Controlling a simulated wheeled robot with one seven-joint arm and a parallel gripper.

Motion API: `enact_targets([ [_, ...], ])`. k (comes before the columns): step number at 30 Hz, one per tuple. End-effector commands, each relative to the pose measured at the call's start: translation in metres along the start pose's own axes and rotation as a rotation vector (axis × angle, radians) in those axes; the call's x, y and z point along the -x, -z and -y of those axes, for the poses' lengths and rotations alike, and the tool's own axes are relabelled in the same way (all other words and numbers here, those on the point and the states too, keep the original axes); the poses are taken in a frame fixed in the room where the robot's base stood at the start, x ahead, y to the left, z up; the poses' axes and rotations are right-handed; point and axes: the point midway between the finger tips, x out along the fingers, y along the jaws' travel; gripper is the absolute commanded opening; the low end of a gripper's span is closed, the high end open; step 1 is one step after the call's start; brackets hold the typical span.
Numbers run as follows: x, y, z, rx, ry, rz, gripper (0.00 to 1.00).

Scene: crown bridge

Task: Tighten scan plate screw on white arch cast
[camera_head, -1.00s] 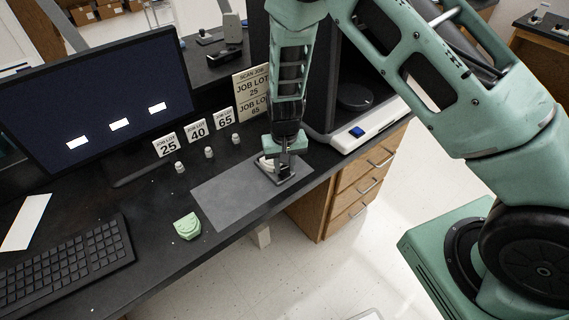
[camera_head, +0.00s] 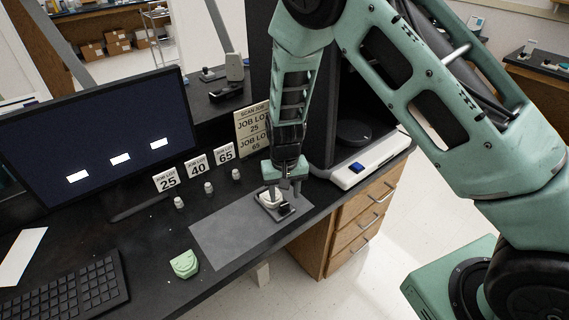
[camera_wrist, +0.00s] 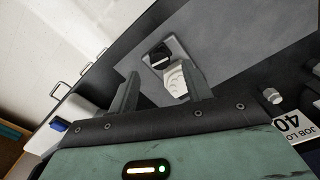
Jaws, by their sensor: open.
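The white arch cast (camera_head: 269,198) sits on a small dark scan plate (camera_head: 287,213) at the right end of the grey mat. The plate's black screw knob (camera_head: 285,208) stands beside the cast, on its near right side. In the wrist view the knob (camera_wrist: 159,55) and the cast (camera_wrist: 174,82) lie ahead of the fingers, with the cast nearer. My gripper (camera_head: 278,186) is above the cast and plate, pointing down. In the wrist view my gripper (camera_wrist: 161,88) has its fingers apart with nothing held. The fingertips partly hide the cast in the head view.
Small white pieces stand before the job lot cards (camera_head: 195,163). A black and white machine (camera_head: 352,172) stands close right of the plate. The mat's (camera_head: 225,235) left part is clear.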

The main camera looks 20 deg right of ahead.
Motion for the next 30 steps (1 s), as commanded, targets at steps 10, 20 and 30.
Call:
enact_targets([
  [10,0.083,0.0,0.001,0.002,0.003,-0.004,0.49],
  [20,0.133,0.0,0.001,0.001,0.001,-0.001,0.49],
  [30,0.138,0.0,0.0,0.0,0.0,0.0,0.49],
])
